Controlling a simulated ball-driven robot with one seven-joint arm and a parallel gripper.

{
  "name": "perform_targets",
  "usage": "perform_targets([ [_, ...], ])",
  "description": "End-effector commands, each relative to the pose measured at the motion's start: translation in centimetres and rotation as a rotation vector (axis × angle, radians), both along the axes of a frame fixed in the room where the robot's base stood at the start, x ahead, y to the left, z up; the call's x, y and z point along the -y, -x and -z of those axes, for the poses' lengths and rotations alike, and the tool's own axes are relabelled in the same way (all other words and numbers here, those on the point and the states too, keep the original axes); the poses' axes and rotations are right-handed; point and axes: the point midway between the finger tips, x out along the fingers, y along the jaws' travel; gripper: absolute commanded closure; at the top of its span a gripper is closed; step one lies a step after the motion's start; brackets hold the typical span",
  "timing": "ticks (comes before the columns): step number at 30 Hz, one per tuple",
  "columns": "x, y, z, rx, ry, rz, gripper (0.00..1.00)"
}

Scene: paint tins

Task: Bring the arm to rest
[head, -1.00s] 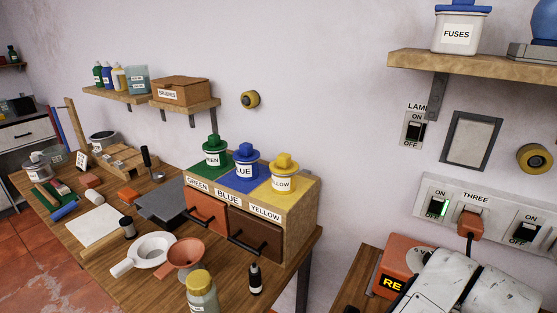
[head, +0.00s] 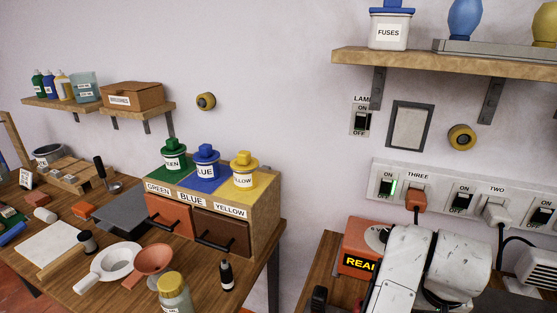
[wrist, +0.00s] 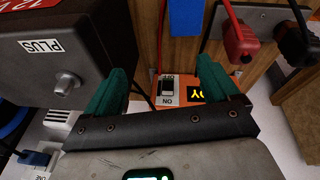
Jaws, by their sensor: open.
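My gripper (wrist: 163,70) shows in the wrist view, with its two teal fingers apart and nothing between them. Beyond the fingers is an orange box with an ON/OFF switch (wrist: 167,88) and a lit display (wrist: 196,93). In the head view my white arm is at the lower right, in front of the orange box (head: 366,240). My gripper itself is hidden in the head view.
In the wrist view a dark box labelled PLUS (wrist: 60,60) is close on the left, and red and black clamps (wrist: 240,38) are at upper right. The head view shows a socket strip (head: 440,200), a fuses shelf (head: 450,64) and tins on a drawer cabinet (head: 262,205).

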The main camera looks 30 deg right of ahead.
Motion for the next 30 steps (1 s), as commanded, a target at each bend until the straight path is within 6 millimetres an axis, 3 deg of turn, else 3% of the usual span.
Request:
perform_targets([
  [7,2.9,-1.0,-1.4,0.019,0.168,-0.117,0.12],
  [11,3.0,-1.5,-0.9,0.015,0.231,-0.219,0.12],
  [14,2.1,-1.6,0.6,-0.001,0.249,-0.312,0.12],
  [20,-2.6,0.3,6.3,-0.050,0.177,-0.508,0.12],
  [25,-9.2,4.2,12.1,-0.091,0.014,-0.639,0.12],
  [30,-14.5,7.5,15.2,-0.107,-0.124,-0.699,0.12],
])
